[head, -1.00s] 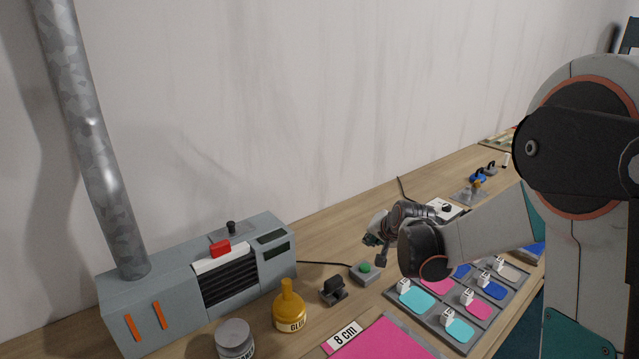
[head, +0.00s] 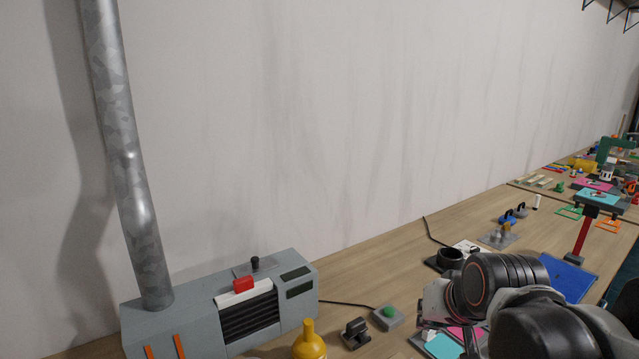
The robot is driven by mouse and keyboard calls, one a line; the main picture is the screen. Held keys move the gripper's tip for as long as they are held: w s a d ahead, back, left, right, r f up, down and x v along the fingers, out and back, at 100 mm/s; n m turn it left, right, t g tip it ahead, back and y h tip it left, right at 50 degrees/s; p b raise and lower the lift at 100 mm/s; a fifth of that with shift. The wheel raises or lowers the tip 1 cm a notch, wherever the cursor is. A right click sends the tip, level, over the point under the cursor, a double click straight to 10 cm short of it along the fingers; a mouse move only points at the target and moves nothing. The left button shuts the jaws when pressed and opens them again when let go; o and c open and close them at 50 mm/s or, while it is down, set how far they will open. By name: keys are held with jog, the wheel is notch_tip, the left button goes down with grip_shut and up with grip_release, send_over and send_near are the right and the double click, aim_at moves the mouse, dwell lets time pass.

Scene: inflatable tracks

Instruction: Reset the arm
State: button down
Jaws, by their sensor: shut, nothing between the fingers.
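My gripper (head: 428,325) is at the lower right of the head view, over the bench beside the green-button box. It is shut and holds nothing. My dark, rounded wrist and arm links run from it to the bottom right corner and hide part of the bench. The fingers are small and partly hidden in this view.
A grey machine (head: 135,330) with a red switch (head: 243,284) and a metal pipe (head: 130,170) stands at left. A yellow glue bottle (head: 309,343), a black holder (head: 355,333) and a green-button box (head: 388,317) are in front. A blue panel (head: 568,277) lies right.

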jog(key=s+f+n, duration=0.2)
jog(key=s, duration=0.9)
jog(key=shift+s+d+g+h, duration=0.2)
jog(key=shift+s+g+h, duration=0.1)
